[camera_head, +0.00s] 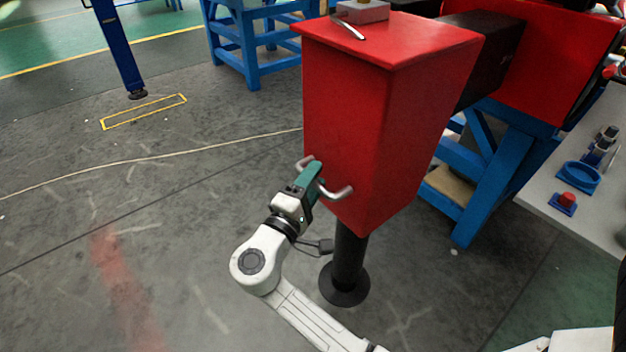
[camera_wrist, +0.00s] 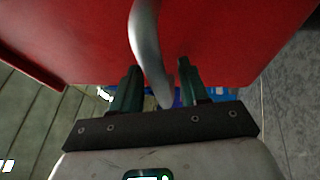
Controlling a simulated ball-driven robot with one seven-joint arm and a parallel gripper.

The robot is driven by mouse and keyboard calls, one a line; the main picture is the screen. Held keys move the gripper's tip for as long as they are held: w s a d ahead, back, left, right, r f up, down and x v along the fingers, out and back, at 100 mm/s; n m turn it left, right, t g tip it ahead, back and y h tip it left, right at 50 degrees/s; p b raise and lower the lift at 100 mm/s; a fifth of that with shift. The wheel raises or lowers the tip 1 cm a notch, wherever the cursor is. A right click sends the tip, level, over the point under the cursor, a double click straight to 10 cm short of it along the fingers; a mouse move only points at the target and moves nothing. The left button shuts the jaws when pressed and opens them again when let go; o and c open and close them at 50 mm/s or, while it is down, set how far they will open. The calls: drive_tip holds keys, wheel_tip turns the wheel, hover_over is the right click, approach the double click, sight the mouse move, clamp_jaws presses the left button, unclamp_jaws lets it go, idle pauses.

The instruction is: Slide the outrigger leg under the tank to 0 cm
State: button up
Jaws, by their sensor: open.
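The outrigger leg (camera_head: 385,120) is a tall red box on a black post with a round black foot (camera_head: 345,283) on the floor. A black beam (camera_head: 490,55) joins it to a larger red body (camera_head: 550,70) at upper right. A grey bar handle (camera_head: 341,193) sits on the leg's face; in the wrist view the handle (camera_wrist: 146,45) runs between my fingers. My gripper (camera_head: 313,172) is open, its two green fingers on either side of the handle. In the wrist view my gripper (camera_wrist: 159,68) shows a gap beside the bar. Whether either finger touches it, I cannot tell.
A blue trestle (camera_head: 480,180) stands under the red body. A grey table (camera_head: 590,195) with blue parts and a red knob is at right. Another blue stand (camera_head: 250,45) is behind. A thin cable (camera_head: 150,160) crosses the floor. The floor left of the leg is open.

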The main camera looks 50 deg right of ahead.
clamp_jaws()
idle(0.3)
idle(0.3)
drive_tip(key=s+d+b, duration=0.2)
drive_tip(key=s+d, duration=0.1)
drive_tip(key=d, duration=0.6)
drive_tip(key=s+d+b, duration=0.1)
drive_tip(key=s+d, duration=0.2)
drive_tip(key=d, duration=0.7)
drive_tip(key=shift+d+f+b, duration=0.3)
drive_tip(key=shift+b, duration=0.05)
drive_tip(key=shift+w, duration=0.1)
drive_tip(key=shift+c, duration=0.8)
unclamp_jaws()
drive_tip(key=shift+o, duration=0.8)
drive_tip(key=shift+r, duration=0.1)
